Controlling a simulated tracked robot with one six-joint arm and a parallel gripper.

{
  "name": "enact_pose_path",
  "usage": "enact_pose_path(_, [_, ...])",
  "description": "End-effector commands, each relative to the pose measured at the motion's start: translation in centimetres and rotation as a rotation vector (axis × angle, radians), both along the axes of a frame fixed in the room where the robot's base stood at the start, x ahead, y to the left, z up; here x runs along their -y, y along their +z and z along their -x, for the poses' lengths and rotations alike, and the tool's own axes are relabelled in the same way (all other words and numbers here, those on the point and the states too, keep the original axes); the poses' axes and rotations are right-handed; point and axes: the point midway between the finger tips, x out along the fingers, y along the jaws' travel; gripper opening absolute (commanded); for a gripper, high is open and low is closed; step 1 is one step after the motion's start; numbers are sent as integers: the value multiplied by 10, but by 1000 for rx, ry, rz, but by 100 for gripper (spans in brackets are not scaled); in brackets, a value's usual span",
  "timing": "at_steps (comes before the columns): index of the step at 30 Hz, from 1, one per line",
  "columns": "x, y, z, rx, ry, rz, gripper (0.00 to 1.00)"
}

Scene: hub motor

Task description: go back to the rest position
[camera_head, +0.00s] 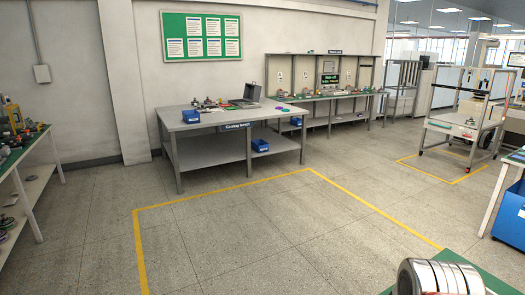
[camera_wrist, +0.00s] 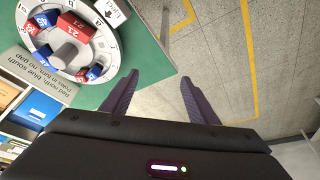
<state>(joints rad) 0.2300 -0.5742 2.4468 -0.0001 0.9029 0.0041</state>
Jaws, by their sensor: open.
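My gripper (camera_wrist: 160,97) shows in the wrist view with its two dark fingers well apart and nothing between them. A round light-grey ring part (camera_wrist: 70,55) with red and blue numbered blocks lies at the upper left of that view, on a green surface (camera_wrist: 150,72). The fingertips are to the right of the ring and apart from it in the picture. The gripper cannot be made out in the head view.
A card (camera_wrist: 32,75) with upside-down print is beside the ring, near a blue bin (camera_wrist: 38,108). In the head view, a grey bench (camera_head: 205,123) stands ahead, with shelving at left (camera_head: 25,180). Floor inside the yellow lines (camera_head: 270,230) is clear.

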Motion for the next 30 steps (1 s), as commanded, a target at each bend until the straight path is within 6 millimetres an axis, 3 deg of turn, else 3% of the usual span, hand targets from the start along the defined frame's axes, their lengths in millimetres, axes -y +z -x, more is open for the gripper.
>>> enact_pose_path(6, [-47, 13, 15, 83, 154, 14, 54])
enact_pose_path(10, [-63, 24, 16, 123, 212, 16, 54])
enact_pose_path(30, [-69, 25, 16, 125, 234, 16, 54])
